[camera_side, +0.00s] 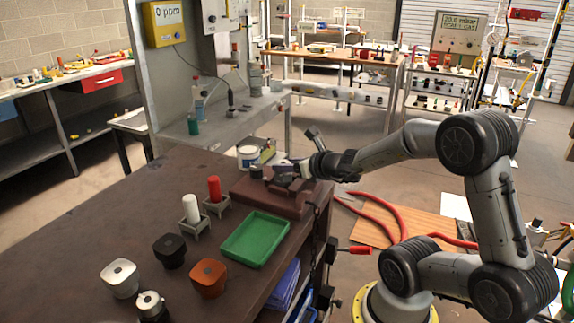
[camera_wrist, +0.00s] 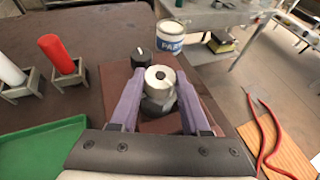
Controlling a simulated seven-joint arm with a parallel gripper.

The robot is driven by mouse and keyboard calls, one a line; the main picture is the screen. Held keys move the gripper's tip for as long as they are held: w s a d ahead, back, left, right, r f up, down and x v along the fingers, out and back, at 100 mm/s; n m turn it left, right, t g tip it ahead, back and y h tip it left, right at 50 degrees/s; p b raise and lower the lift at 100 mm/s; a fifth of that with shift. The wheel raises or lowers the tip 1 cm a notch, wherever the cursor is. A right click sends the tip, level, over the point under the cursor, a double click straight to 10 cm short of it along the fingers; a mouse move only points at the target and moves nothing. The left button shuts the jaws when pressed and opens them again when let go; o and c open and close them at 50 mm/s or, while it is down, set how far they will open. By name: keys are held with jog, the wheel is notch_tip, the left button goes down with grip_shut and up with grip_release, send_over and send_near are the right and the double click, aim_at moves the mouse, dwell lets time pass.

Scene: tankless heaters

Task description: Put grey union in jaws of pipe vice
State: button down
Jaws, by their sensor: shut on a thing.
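The grey union (camera_wrist: 160,79) is a short pale-grey cylinder with a dark hole in its top. In the wrist view it sits between the two purple fingers of my gripper (camera_wrist: 160,88), which is shut on it. A dark part shows just below it. The pipe vice (camera_side: 268,197) appears as a reddish-brown block at the table's far right corner in the side view; its base also shows in the wrist view (camera_wrist: 115,78). My gripper (camera_side: 291,168) is over this block. The vice jaws are largely hidden, so I cannot tell whether the union touches them.
A black knob-like part (camera_wrist: 141,63) stands just beyond the union. A labelled tin (camera_wrist: 180,38) is behind. A green tray (camera_side: 255,239), a red cylinder (camera_side: 214,189) and a white cylinder (camera_side: 191,208) in holders stand left of the vice. Black, orange and pale blocks lie nearer the front.

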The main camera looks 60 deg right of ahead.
dwell(0.4)
jog(key=shift+c, duration=1.9)
grip_release()
jog(key=shift+f, duration=0.25)
